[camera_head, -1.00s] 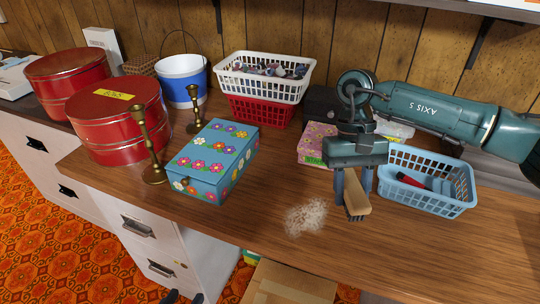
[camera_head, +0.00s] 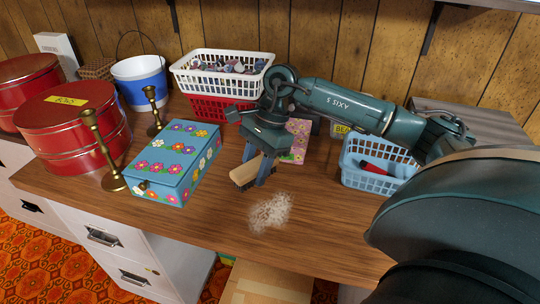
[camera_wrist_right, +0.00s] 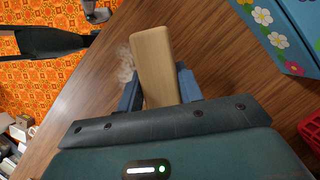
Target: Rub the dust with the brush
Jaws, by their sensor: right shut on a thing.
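The brush (camera_head: 245,174) has a pale wooden back and dark bristles. My right gripper (camera_head: 259,172) is shut on it, with blue-grey fingers on both sides. In the right wrist view the brush's wooden back (camera_wrist_right: 154,62) stands out between the fingertips (camera_wrist_right: 159,88). The dust (camera_head: 270,212) is a pale, speckled patch on the wooden table, to the right and nearer than the brush. The dust also shows beside the brush in the right wrist view (camera_wrist_right: 125,64). Whether the bristles touch the table is unclear. My left gripper is not in view.
A blue flowered box (camera_head: 172,165) stands close left of the brush, with brass candlesticks (camera_head: 101,150) beyond it. A pink flowered item (camera_head: 297,139) and a blue basket (camera_head: 366,180) are behind and right. The table's front edge is clear.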

